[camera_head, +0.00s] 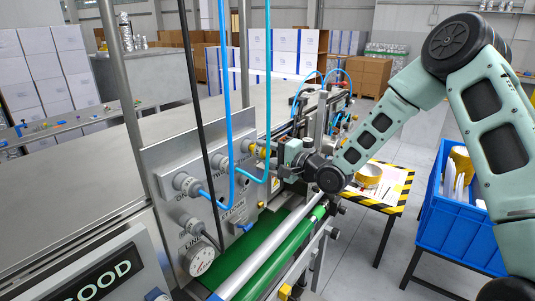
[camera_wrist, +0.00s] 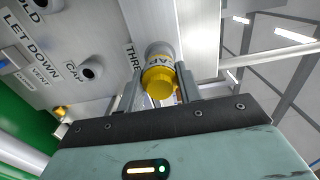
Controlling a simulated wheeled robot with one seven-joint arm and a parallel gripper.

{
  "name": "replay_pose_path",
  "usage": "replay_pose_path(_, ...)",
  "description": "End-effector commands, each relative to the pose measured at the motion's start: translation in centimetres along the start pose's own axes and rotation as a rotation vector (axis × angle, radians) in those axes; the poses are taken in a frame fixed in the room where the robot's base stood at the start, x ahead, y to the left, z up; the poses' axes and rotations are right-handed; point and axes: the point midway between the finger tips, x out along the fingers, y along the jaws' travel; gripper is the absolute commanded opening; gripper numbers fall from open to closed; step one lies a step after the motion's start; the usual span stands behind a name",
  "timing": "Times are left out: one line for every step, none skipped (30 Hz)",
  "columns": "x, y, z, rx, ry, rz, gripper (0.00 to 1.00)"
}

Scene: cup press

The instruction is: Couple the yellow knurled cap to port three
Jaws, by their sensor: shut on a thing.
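The yellow knurled cap (camera_wrist: 159,82) sits between the two fingers of my gripper (camera_wrist: 160,90), which is shut on it. In the wrist view the cap lines up with the grey collar of port three (camera_wrist: 159,52), beside the partly hidden label "THRE". The cap appears to meet the collar; I cannot tell how far it is seated. In the head view my gripper (camera_head: 270,160) reaches the right end of the grey panel (camera_head: 185,153), with a bit of the yellow cap (camera_head: 260,151) showing. The port there is mostly hidden.
A blue hose (camera_head: 224,90) and a teal hose (camera_head: 268,80) run down to panel fittings left of my gripper; a black hose (camera_head: 194,90) hangs nearby. A green conveyor (camera_head: 255,258) with a metal rail lies below. A striped table (camera_head: 395,190) and blue crate (camera_head: 455,225) stand right.

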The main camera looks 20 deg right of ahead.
Motion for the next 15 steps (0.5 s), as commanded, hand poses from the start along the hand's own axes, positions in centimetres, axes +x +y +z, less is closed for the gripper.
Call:
replay_pose_path(0.1,0.0,0.0,0.0,0.0,-0.001,0.08)
replay_pose_path(0.2,0.0,0.0,0.0,0.0,-0.001,0.08)
replay_pose_path(0.3,0.0,0.0,0.0,0.0,-0.001,0.08)
replay_pose_path(0.4,0.0,0.0,0.0,0.0,-0.001,0.08)
replay_pose_path(0.5,0.0,0.0,0.0,0.0,-0.001,0.08)
replay_pose_path(0.6,0.0,0.0,0.0,0.0,-0.002,0.08)
replay_pose_path(0.6,0.0,0.0,0.0,0.0,-0.002,0.08)
replay_pose_path(0.7,0.0,0.0,0.0,0.0,-0.002,0.08)
replay_pose_path(0.8,0.0,0.0,0.0,0.0,-0.002,0.08)
replay_pose_path(0.9,0.0,0.0,0.0,0.0,-0.002,0.08)
replay_pose_path(0.9,0.0,0.0,0.0,0.0,-0.001,0.08)
replay_pose_path(1.0,0.0,0.0,0.0,0.0,-0.001,0.08)
replay_pose_path(1.1,0.0,0.0,0.0,0.0,-0.001,0.08)
replay_pose_path(1.2,0.0,0.0,0.0,0.0,-0.001,0.08)
replay_pose_path(1.2,0.0,0.0,0.0,-0.001,0.0,0.08)
